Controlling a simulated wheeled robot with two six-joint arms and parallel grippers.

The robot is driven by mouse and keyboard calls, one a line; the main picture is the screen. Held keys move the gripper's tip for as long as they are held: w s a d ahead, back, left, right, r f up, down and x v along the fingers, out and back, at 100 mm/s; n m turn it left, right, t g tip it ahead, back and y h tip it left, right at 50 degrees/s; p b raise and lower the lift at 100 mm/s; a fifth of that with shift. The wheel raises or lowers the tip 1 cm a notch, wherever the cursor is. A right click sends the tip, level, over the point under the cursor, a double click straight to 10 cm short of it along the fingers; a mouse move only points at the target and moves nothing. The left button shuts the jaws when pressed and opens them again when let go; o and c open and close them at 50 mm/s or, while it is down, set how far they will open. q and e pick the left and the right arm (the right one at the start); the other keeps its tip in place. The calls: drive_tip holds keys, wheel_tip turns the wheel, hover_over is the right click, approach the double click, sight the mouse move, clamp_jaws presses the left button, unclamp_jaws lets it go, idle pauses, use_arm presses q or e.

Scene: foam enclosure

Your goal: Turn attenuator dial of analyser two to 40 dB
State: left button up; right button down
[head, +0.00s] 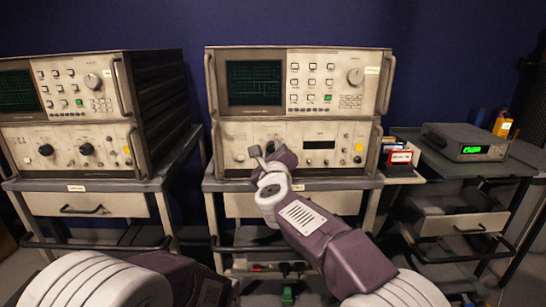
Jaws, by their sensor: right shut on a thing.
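Two analysers stand on carts. The middle analyser (330,62) faces me, with a screen, buttons and a large knob on its upper unit. My right gripper (263,152) is at the left part of its lower unit (345,134), shut on a dial (270,146) there. The gripper and wrist hide most of this dial, and its setting cannot be read. The left analyser (65,88) has two dark dials on its lower unit. Which analyser is number two cannot be read from the small labels. My left arm shows at the bottom left; its gripper is not visible.
The analyser carts have drawers and front rails (95,246). A red-and-white box (400,157) stands right of the middle analyser. A small instrument with a green display (468,148) sits on the right cart. A blue wall (270,25) is behind.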

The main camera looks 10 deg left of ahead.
drive_tip(key=m+b, duration=0.1)
drive_tip(key=m, duration=0.3)
drive_tip(key=shift+f+m+b, duration=0.1)
drive_tip(key=shift+m+b, duration=0.2)
drive_tip(key=shift+b, duration=0.1)
idle(0.5)
drive_tip(key=c, duration=1.1)
unclamp_jaws()
drive_tip(key=shift+o, duration=0.2)
drive_tip(key=shift+s, duration=0.2)
drive_tip(key=b+v, duration=0.2)
drive_tip(key=v, duration=0.6)
drive_tip(key=shift+s, duration=0.3)
drive_tip(key=shift+d, duration=0.1)
